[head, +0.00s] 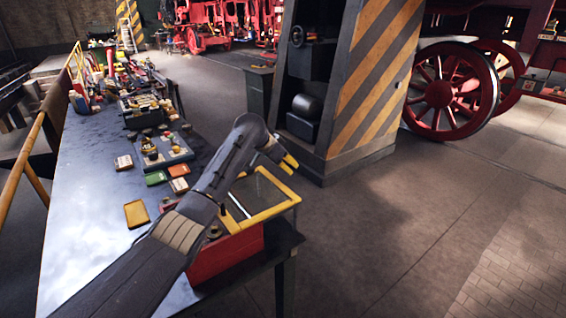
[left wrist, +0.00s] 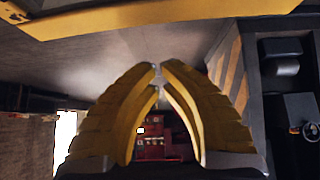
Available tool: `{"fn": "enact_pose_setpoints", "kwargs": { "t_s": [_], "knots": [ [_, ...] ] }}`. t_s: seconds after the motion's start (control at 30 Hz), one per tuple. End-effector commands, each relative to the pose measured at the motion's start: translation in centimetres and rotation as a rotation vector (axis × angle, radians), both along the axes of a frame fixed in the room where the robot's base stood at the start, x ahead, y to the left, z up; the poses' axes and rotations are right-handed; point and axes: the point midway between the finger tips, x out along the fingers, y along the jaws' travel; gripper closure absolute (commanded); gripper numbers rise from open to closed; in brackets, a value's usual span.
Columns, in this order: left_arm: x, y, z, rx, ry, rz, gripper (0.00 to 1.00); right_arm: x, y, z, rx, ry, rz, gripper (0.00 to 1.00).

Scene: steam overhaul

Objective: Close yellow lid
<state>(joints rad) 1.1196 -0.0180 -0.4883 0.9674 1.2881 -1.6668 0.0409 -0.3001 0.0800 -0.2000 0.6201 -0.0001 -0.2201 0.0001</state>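The yellow lid (head: 275,212) has a yellow frame around a clear pane. It sits over a red box (head: 228,256) at the table's near right corner and seems tilted up from it; my arm hides its left part, so the exact angle is hard to tell. My left gripper (head: 289,163) is just beyond the lid's far upper edge, with yellow fingertips pointing right. In the left wrist view the fingertips (left wrist: 158,72) meet with nothing between them. A yellow bar (left wrist: 150,20), likely the lid's frame, crosses the top there, apart from the fingers. My right gripper is not seen.
The long table (head: 95,215) holds an orange tray (head: 136,214), small cards, a grey-blue tray (head: 163,152) of parts and a toolbox farther back. A striped pillar (head: 372,80) stands beyond the gripper. The floor to the right is clear.

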Motion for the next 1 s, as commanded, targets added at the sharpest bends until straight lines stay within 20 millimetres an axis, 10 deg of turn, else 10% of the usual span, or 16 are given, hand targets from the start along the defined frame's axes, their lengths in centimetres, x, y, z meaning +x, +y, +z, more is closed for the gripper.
{"fn": "enact_pose_setpoints", "kwargs": {
  "t_s": [0.37,1.0],
  "knots": [
    [1.3,-1.8,-2.8,0.001,0.000,0.001,1.00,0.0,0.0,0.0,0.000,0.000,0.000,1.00],
    [-0.9,1.3,-2.7,0.000,-0.002,0.000,1.00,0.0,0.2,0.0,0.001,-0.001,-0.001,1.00]
  ]
}}
